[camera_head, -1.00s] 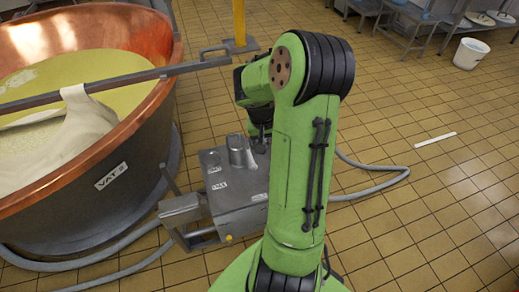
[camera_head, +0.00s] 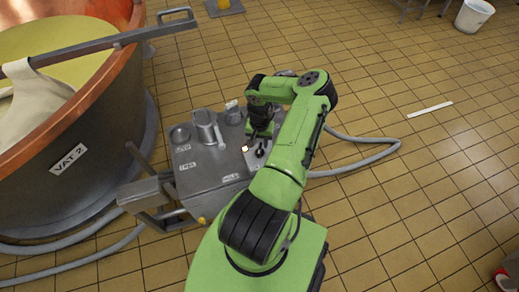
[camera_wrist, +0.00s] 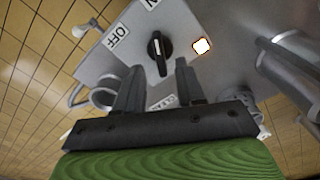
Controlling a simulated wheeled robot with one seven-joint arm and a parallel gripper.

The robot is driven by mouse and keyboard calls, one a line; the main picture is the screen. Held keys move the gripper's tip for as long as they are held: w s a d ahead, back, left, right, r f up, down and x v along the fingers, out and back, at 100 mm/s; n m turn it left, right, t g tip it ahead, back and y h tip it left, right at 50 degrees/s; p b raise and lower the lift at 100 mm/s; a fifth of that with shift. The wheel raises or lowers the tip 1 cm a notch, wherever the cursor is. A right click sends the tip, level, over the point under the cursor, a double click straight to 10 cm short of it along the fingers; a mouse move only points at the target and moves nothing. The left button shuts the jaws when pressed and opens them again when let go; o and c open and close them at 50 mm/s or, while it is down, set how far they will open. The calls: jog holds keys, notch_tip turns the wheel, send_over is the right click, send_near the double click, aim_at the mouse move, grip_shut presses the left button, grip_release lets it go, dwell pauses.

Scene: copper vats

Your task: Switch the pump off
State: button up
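The pump unit is a grey metal box (camera_head: 212,172) on a frame beside the vat. Its black rotary switch knob (camera_wrist: 158,53) shows in the wrist view, a long grip with a pale line near its upper end. An OFF label (camera_wrist: 118,35) is at its upper left, and a second label, cut off with an "N" showing, is above. In the head view the knob (camera_head: 261,152) shows just below my gripper (camera_head: 259,137).
The copper vat (camera_head: 68,145), labelled VAT 2, stands at the left. Metal cups (camera_head: 206,126) stand on the box's top. A grey hose (camera_head: 360,163) curves over the tiled floor at the right. A white bucket (camera_head: 473,15) is far right; floor between is mostly clear.

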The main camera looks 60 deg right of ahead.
aim_at(260, 148)
notch_tip(260, 148, down, 5)
jog(key=shift+r+b, duration=0.1)
jog(key=shift+b, duration=0.45)
grip_shut()
